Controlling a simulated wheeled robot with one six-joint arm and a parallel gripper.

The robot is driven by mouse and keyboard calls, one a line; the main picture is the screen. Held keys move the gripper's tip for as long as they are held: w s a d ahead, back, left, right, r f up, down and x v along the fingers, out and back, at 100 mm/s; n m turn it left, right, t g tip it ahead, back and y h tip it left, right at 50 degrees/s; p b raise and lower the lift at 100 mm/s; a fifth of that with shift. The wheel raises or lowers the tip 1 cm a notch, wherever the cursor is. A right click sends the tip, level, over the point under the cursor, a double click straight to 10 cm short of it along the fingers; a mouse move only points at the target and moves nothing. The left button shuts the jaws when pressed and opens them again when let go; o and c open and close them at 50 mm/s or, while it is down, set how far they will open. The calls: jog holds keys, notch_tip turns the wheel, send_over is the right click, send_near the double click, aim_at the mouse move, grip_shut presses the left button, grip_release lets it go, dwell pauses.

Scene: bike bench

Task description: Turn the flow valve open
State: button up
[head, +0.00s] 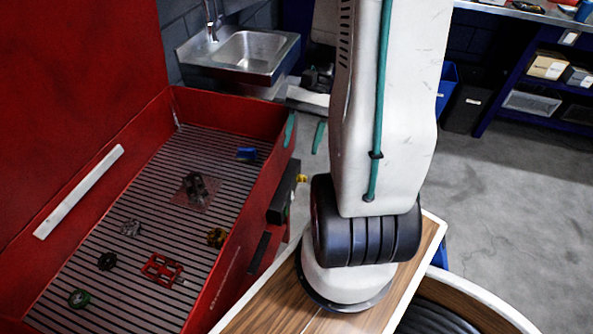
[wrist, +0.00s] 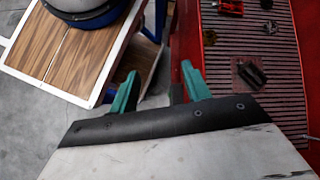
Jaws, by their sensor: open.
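A small yellow fitting (head: 301,179) sticks out from a black box (head: 284,192) on the outer right wall of the red basin in the head view. It may be the flow valve, but it is too small to tell its handle position. My gripper (head: 305,136) is open and empty, farther back than this fitting, with its teal fingers at the basin's right wall. In the wrist view my gripper (wrist: 160,92) has its fingers wide apart, the right one by the red wall and the left one outside the basin. I cannot make out the valve there.
The red basin (head: 270,112) has a slatted floor holding a dark block (head: 195,187), a blue piece (head: 246,153), a red pedal (head: 162,269) and several small parts. A steel sink (head: 246,50) stands behind. Grey floor (head: 520,190) is free at right.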

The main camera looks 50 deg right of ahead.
jog(key=s+d+f+m+t+y, duration=0.1)
jog(key=d+f+m+t+y, duration=0.25)
jog(key=f, duration=0.35)
jog(key=s+d+f+m+t+y, duration=0.1)
jog(key=d+f+m+t+y, duration=0.15)
jog(key=f+m+t, duration=0.35)
jog(key=m+t+h, duration=0.8)
jog(key=m+t, duration=0.2)
jog(key=t, duration=0.1)
send_near(302, 179)
jog(key=d+x, duration=0.1)
jog(key=x, duration=0.7)
jog(key=shift+f, duration=0.4)
jog(key=shift+w+n+g, duration=0.1)
jog(key=shift+n+g, duration=0.15)
jog(key=shift+c, duration=0.3)
jog(key=c, duration=0.9)
